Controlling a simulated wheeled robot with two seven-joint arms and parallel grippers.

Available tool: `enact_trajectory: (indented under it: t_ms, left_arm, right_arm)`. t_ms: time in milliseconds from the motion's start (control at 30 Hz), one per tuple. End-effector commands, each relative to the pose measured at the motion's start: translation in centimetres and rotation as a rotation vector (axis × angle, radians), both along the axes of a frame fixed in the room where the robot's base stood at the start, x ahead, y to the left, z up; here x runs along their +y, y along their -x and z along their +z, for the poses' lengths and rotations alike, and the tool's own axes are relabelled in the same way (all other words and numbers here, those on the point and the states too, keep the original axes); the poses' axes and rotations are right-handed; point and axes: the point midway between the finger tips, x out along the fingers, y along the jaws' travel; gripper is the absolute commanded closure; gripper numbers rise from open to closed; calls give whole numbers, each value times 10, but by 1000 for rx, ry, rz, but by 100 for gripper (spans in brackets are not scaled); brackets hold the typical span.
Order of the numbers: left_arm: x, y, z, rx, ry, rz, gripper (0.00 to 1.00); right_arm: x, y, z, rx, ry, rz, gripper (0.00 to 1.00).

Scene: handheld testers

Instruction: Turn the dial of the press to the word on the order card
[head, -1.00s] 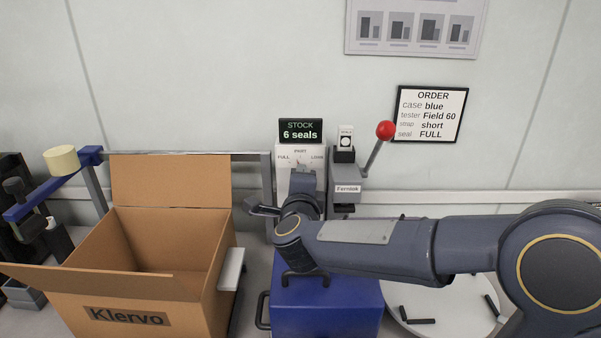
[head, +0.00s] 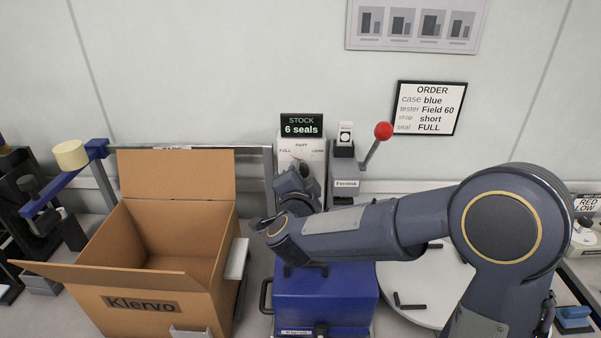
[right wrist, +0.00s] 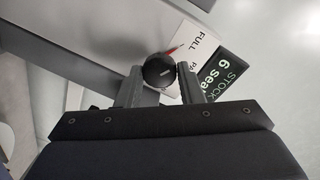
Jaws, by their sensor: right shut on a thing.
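The press (head: 313,149) stands against the wall, with a white dial plate reading FULL, PART and a third word too small to read. Its dark round dial (right wrist: 157,70) sits between the fingers of my right gripper (right wrist: 160,86), which is shut on it. In the head view this gripper (head: 297,186) hides most of the dial. A thin red pointer shows beside the dial in the right wrist view, near the FULL and PART lettering; the exact word it points to is unclear. The order card (head: 430,108) on the wall reads seal FULL. My left gripper is not in view.
The stock sign (head: 301,126) reads 6 seals. A red-knobbed lever (head: 383,131) stands right of the dial. An open cardboard box (head: 85,271) is at the left, a blue case (head: 325,295) below my right arm, and a white round tray (head: 447,314) at the right.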

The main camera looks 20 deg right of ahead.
Motion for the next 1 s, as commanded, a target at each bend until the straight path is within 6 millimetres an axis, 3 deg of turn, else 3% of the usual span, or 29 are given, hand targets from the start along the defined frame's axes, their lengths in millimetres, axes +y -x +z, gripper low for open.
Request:
enact_trajectory:
  t_ms: [500, 533, 700, 1000]
  left_arm:
    - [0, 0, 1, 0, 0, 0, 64]
    - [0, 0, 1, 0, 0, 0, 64]
    - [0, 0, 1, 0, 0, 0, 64]
    - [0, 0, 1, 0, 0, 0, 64]
  right_arm:
    - [1, 0, -2, 11, 21, 2, 89]
    - [0, 0, -2, 11, 21, 2, 65]
    - [0, 0, -2, 9, 19, 1, 44]
    - [1, 2, 0, 7, 18, 1, 44]
